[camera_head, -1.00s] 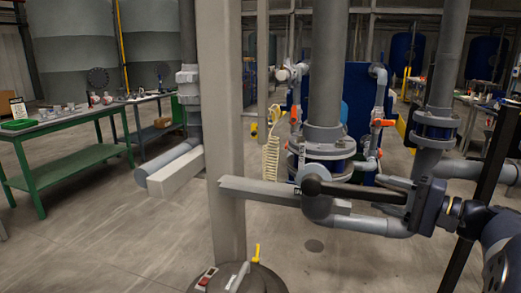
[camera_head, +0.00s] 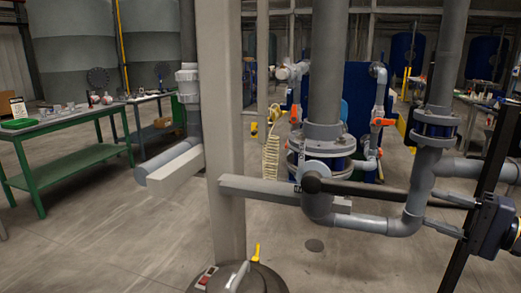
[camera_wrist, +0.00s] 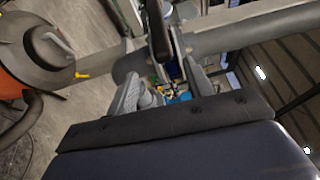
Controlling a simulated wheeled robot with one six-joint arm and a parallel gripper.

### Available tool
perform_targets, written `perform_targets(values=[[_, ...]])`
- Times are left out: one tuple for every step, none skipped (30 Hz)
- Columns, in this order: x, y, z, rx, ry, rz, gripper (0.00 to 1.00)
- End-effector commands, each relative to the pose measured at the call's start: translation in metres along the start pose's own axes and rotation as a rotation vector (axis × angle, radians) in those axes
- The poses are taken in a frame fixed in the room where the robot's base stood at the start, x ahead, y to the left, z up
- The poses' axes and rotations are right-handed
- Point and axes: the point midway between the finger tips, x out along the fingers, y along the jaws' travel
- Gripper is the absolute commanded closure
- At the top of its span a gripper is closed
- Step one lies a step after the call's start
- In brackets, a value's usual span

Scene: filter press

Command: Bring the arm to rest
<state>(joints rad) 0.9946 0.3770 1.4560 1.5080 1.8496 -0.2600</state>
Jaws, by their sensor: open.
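My gripper (camera_head: 428,208) is at the right of the head view, with its two grey fingers pointing left and spread apart. No object shows held between them. The fingertips overlap the grey vertical pipe in the picture; whether they touch it I cannot tell. In the wrist view the two fingers (camera_wrist: 165,88) stand apart beyond the dark gripper body, with pipework and small bright parts behind them. The arm beyond the gripper is mostly out of the head view.
A dark bar (camera_head: 390,192) with a round end runs level near the gripper, beside a grey beam (camera_head: 255,188). Grey flanged pipes (camera_head: 324,85) stand mid-view. A lidded drum (camera_head: 240,280) is at the bottom; an orange drum shows in the wrist view (camera_wrist: 12,85). Open floor lies left, by a green bench (camera_head: 75,160).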

Motion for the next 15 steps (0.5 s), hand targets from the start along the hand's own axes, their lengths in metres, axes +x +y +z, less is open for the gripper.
perform_targets(values=[[0.014,-0.001,0.002,-0.001,-0.009,0.000,0.51],[0.020,-0.001,0.002,-0.001,-0.009,0.000,0.51],[0.027,-0.001,0.002,-0.002,-0.009,-0.001,0.51],[0.033,-0.002,0.002,-0.002,-0.009,-0.001,0.51],[0.038,-0.001,0.002,-0.002,-0.008,-0.001,0.51],[0.045,-0.001,0.002,-0.002,-0.009,0.000,0.51],[0.051,-0.001,0.002,-0.002,-0.008,0.000,0.51],[0.057,-0.001,0.002,-0.002,-0.009,0.000,0.51],[0.064,-0.001,0.002,-0.002,-0.008,0.000,0.51],[0.070,-0.002,0.002,-0.002,-0.009,-0.001,0.51],[0.075,-0.002,0.002,-0.002,-0.008,-0.001,0.51],[0.083,-0.002,0.002,-0.003,-0.009,-0.001,0.51],[0.088,-0.002,0.002,-0.003,-0.008,-0.001,0.51],[0.094,-0.002,0.002,-0.003,-0.008,-0.001,0.51],[0.101,-0.002,0.002,-0.004,-0.008,0.000,0.51]])
